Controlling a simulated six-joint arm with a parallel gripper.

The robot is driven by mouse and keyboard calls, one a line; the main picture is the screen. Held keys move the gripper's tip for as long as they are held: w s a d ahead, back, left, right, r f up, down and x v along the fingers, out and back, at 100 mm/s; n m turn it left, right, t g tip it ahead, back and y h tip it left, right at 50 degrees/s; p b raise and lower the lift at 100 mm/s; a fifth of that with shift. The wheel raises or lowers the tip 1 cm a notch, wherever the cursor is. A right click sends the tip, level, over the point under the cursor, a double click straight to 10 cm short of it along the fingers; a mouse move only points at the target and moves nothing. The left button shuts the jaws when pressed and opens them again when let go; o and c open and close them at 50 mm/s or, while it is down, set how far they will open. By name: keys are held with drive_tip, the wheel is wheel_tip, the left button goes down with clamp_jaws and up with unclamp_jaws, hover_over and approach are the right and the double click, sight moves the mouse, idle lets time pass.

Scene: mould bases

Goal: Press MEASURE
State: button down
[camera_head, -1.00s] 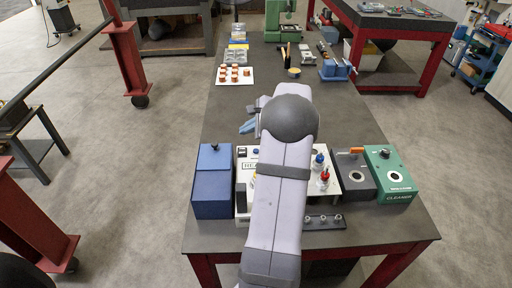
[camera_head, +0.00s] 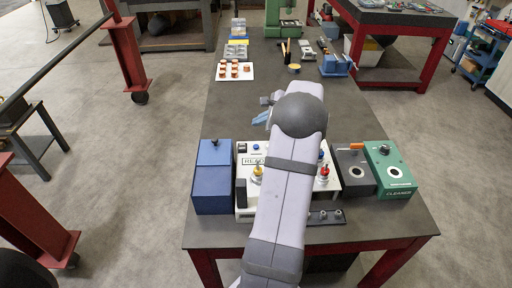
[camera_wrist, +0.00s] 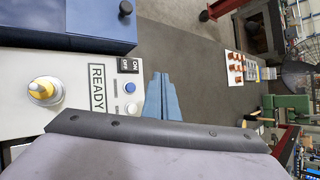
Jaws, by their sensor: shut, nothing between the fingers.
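The white instrument panel (camera_head: 242,208) sits near the front of the bench, partly hidden by my arm. Its READY display (camera_wrist: 97,88), ON/OFF switch (camera_wrist: 129,66) and a blue round button (camera_wrist: 130,88) show in the wrist view. A paler button (camera_wrist: 131,108) sits beside the blue one. The button labels are too small to read, so I cannot tell which is MEASURE. My gripper (camera_wrist: 161,76) is shut and empty, its blue fingers together near the panel's button edge. In the head view, my gripper (camera_head: 254,121) is beyond the panel's far edge.
A blue box (camera_head: 213,180) stands left of the panel. A dark grey unit (camera_head: 354,175) and green CLEANER box (camera_head: 390,172) stand right. A yellow-topped post (camera_wrist: 42,90) rises from the panel. The bench beyond is largely clear up to a tray of copper-coloured pieces (camera_head: 234,71).

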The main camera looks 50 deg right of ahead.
drive_tip(key=shift+f+b, duration=3)
drive_tip(key=shift+f, duration=1.05)
drive_tip(key=shift+f+b, duration=0.4)
drive_tip(key=shift+f, duration=0.05)
drive_tip(key=shift+f+b, duration=0.3)
drive_tip(key=shift+f, duration=0.05)
drive_tip(key=shift+r, duration=0.1)
drive_tip(key=shift+r+p, duration=0.6)
drive_tip(key=shift+r, duration=0.1)
wheel_tip(320, 180, up, 5)
drive_tip(key=p, duration=0.3)
drive_tip(key=shift+p, duration=0.4)
